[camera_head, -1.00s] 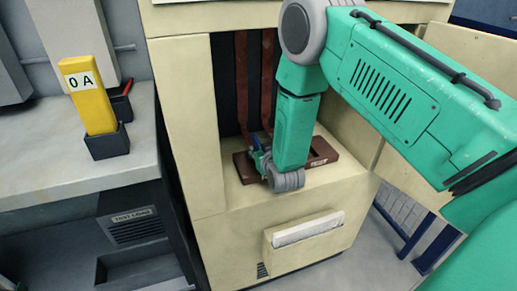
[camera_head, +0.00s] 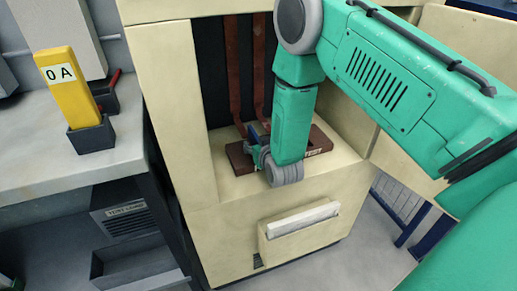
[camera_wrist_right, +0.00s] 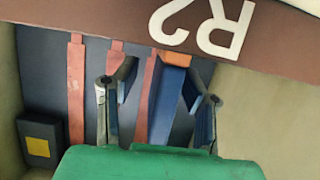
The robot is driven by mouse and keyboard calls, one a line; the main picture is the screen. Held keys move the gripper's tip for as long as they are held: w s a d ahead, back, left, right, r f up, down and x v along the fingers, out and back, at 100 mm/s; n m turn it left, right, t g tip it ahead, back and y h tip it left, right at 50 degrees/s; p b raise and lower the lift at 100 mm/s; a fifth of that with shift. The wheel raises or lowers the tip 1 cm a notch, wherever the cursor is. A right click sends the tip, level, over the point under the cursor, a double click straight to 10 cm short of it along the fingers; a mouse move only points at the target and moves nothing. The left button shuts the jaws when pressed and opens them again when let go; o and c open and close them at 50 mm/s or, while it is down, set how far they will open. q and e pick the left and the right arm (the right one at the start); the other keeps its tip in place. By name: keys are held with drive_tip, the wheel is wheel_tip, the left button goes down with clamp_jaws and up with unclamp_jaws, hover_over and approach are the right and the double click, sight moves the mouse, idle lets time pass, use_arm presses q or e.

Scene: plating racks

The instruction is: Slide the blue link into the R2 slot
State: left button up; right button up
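The blue link (camera_wrist_right: 168,105) has an orange end and lies between the fingers of my right gripper (camera_wrist_right: 158,88) in the right wrist view. The fingers stand apart. The right one is close to the link, and a gap shows on the left. The R2 label (camera_wrist_right: 205,22) appears upside down on a brown bar right by the orange end; whether the link is in the slot I cannot tell. In the head view, my right gripper (camera_head: 262,155) is low over the brown rack base (camera_head: 238,157), with the link mostly hidden by it. My left gripper is out of view.
Reddish upright strips (camera_head: 233,70) rise at the back of the cream cabinet (camera_head: 180,110). Its side walls are close to my right arm. A yellow block marked 0 A (camera_head: 72,90) stands in a dark holder on the left counter (camera_head: 35,150).

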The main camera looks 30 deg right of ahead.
drive_tip(key=v, duration=0.3)
drive_tip(key=a+v, duration=0.1)
drive_tip(key=v, duration=0.6)
drive_tip(key=shift+w+a+r, duration=0.15)
drive_tip(key=shift+a+r, duration=0.05)
drive_tip(key=shift+a, duration=0.1)
drive_tip(key=shift+s+d+f, duration=0.15)
drive_tip(key=shift+s+d, duration=0.1)
drive_tip(key=shift+s, duration=0.55)
use_arm(q)
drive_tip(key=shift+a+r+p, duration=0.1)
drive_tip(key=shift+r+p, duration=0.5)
drive_tip(key=shift+p, duration=0.1)
use_arm(e)
drive_tip(key=s+a+f+n+g+y, duration=0.1)
drive_tip(key=s+f+g, duration=0.3)
drive_tip(key=s, duration=0.5)
drive_tip(key=s+a+f+n+g+y, duration=0.1)
drive_tip(key=s+a+f+g, duration=0.2)
drive_tip(key=s, duration=0.7)
drive_tip(key=s+a+f+n+g+y, duration=0.1)
drive_tip(key=s+a+f+g, duration=0.1)
drive_tip(key=s+f+g, duration=0.4)
drive_tip(key=s+f, duration=0.1)
drive_tip(key=s, duration=0.2)
drive_tip(key=shift+s+f, duration=0.2)
drive_tip(key=shift+f, duration=0.15)
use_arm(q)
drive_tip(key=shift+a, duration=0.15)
